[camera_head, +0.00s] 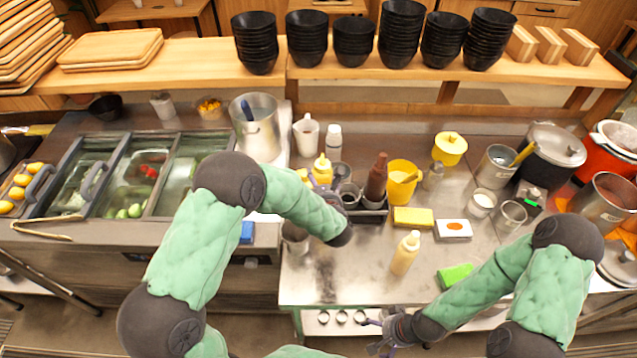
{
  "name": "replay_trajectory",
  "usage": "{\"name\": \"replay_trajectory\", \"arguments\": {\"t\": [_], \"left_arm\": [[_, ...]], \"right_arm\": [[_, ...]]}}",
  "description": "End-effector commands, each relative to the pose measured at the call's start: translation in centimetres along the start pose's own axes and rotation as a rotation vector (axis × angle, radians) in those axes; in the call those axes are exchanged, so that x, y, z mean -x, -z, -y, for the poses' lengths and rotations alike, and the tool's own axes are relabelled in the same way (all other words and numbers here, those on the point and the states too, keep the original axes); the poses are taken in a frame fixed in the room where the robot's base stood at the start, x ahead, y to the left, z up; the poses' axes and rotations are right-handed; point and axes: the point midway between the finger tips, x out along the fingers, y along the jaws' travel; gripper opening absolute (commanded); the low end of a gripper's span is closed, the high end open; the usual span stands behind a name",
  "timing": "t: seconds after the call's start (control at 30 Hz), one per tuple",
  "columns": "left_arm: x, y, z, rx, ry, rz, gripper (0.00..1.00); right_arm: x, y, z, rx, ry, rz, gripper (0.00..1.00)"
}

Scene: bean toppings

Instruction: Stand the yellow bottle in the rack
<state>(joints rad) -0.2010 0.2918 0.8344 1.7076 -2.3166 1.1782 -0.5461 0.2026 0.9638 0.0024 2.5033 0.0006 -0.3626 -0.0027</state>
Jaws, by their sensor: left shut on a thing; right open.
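The yellow bottle (322,169) shows upright just behind my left forearm, its lower part hidden. The dark rack (372,214) is to its right and holds a brown-red bottle (377,178) and metal cups (350,194). Whether the bottle touches the counter is hidden. My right gripper (382,338) is open and empty at the counter's front edge.
A cream bottle (405,253) stands on the counter right of my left wrist. Yellow (413,218) and white (453,230) boxes, a yellow pitcher (402,186) and a green sponge (455,276) are nearby.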

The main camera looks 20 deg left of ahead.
Motion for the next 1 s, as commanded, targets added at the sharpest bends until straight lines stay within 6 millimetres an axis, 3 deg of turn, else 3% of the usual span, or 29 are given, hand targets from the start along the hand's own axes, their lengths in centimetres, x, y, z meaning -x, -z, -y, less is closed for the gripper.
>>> {"name": "replay_trajectory", "arguments": {"t": [0.27,0.37,0.4,1.0], "left_arm": [[-0.15,0.31,0.02,0.001,0.000,0.002,0.69],[-0.12,0.43,0.00,0.000,0.000,-0.001,0.98],[-0.12,0.44,-0.01,-0.001,0.000,-0.002,1.00],[0.15,-0.15,0.00,-0.002,0.001,-0.003,1.00]], "right_arm": [[-0.52,0.01,-0.18,0.000,0.000,0.000,1.00],[-0.48,0.01,-0.17,0.000,0.000,0.000,1.00],[-0.48,0.01,-0.17,0.000,0.000,0.000,1.00],[0.33,-0.02,0.12,0.000,0.000,0.000,1.00]]}}
